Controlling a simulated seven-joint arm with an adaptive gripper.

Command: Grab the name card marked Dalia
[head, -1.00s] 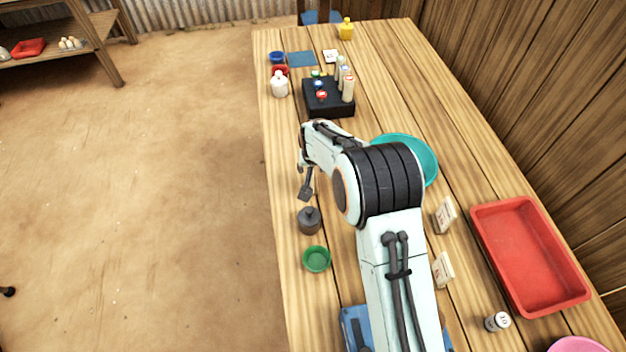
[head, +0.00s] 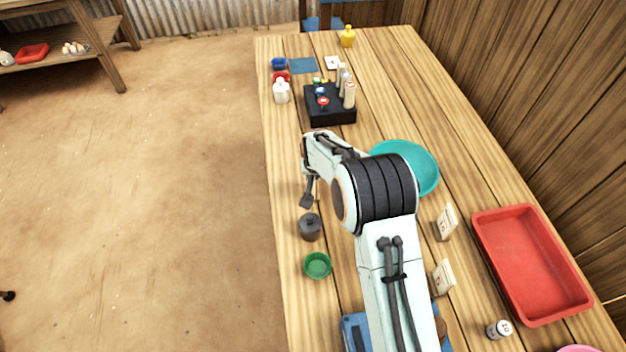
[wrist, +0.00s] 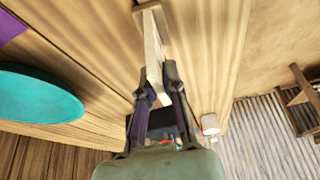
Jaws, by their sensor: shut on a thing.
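In the wrist view my gripper (wrist: 160,92) is shut on a thin cream card (wrist: 152,48), seen nearly edge-on, with a wooden foot (wrist: 148,8) at its far end. Its written face is turned away, so I cannot read a name on it. In the head view my gripper (head: 307,192) is at the left side of the table, beyond a dark knobbed pot, and the card is hidden or too small to make out. Two other cream cards stand on the table right of my arm, one farther (head: 446,221) and one nearer (head: 443,277); their marks are too small to read.
The dark pot (head: 310,228) and a green bowl (head: 317,265) stand near the left edge. A teal basin (head: 425,180) is right of my arm. A red tray (head: 530,262) lies right. A black box (head: 330,112) with bottles stands farther back.

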